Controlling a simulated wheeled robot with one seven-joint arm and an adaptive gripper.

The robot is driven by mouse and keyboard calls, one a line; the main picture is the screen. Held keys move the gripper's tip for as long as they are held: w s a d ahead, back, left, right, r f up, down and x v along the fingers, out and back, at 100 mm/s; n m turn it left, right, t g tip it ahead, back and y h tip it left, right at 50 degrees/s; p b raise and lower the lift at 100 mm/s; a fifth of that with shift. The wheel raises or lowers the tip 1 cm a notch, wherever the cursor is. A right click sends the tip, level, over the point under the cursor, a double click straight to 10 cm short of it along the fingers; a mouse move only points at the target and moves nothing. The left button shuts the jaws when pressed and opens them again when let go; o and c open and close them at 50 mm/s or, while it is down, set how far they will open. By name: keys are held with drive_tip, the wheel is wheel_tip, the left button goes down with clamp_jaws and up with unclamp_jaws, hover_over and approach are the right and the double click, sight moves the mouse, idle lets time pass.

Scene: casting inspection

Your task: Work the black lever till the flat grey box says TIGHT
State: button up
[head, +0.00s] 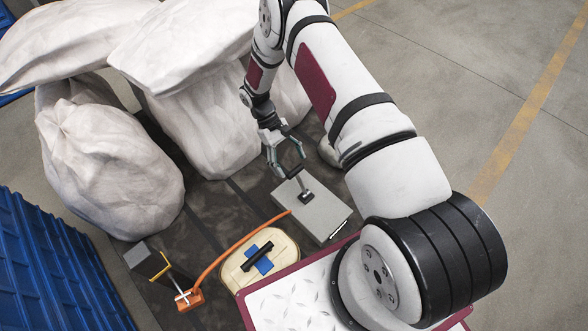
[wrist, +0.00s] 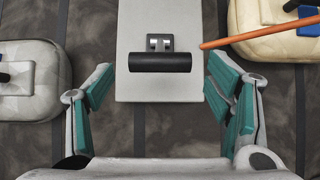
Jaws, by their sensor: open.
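The flat grey box (head: 322,216) lies on the dark surface in front of my gripper in the head view. It also fills the upper middle of the wrist view (wrist: 160,88). The black lever (wrist: 160,62) sits on its top as a crosswise bar on a small metal bracket; in the head view the lever (head: 304,191) shows near the box's far end. My gripper (head: 286,166) is open and empty, close to the lever. In the wrist view its teal-padded fingers stand apart on either side of the box. No readable wording shows on the box.
An orange hose (head: 232,247) runs from the box to an orange fitting (head: 189,299). White sacks (head: 110,165) crowd the left.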

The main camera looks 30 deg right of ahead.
drive_tip(key=v, duration=0.3)
drive_tip(key=shift+w+a+r, duration=0.1)
drive_tip(key=shift+w+r, duration=0.05)
idle(0.5)
